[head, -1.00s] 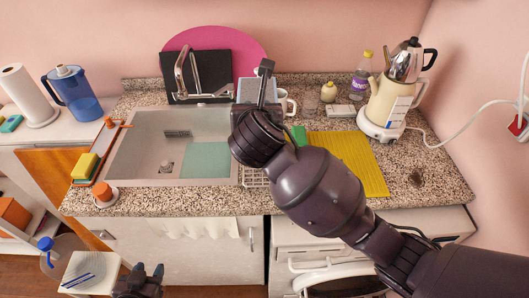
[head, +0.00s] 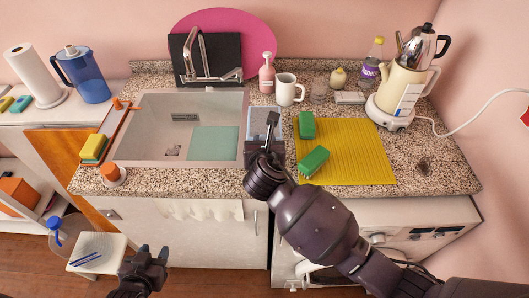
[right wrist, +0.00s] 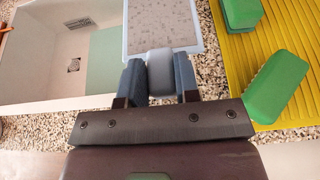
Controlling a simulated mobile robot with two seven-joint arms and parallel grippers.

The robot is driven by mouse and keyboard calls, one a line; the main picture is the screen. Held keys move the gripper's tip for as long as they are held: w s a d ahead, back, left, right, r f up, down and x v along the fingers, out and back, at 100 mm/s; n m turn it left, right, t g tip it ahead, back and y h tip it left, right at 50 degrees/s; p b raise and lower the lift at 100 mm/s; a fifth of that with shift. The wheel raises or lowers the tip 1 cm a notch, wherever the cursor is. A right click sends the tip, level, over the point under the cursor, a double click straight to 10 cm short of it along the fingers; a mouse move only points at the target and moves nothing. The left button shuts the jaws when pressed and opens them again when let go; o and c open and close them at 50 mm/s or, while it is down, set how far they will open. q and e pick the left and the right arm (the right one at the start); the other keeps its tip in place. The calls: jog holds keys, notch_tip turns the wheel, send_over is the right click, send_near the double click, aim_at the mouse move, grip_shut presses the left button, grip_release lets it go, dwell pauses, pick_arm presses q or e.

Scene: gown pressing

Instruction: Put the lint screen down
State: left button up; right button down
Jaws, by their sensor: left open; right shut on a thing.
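The lint screen (head: 288,127) is a grey speckled mesh panel with a pale frame. It lies roughly flat between the sink and the yellow mat; whether it touches the counter cannot be told. It also shows in the right wrist view (right wrist: 162,28), with its grey tab between the fingers. My right gripper (head: 268,138) is shut on that tab, and its fingers show in the right wrist view (right wrist: 160,77). My arm hides part of the screen in the head view. My left gripper (head: 153,252) is open and empty, low in front of the cabinet.
The sink (head: 160,145) is left of the screen. The ribbed yellow mat (head: 350,165) with two green blocks (head: 313,161) is close on its right. A white mug (head: 286,89) and pink soap bottle (head: 267,78) stand behind. The speckled counter (head: 430,165) has bare room at right.

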jog(key=shift+f, duration=2)
jog(key=c, duration=0.8)
grip_release()
jog(key=shift+f, duration=0.1)
jog(key=shift+c, duration=0.2)
jog(key=v, duration=1.2)
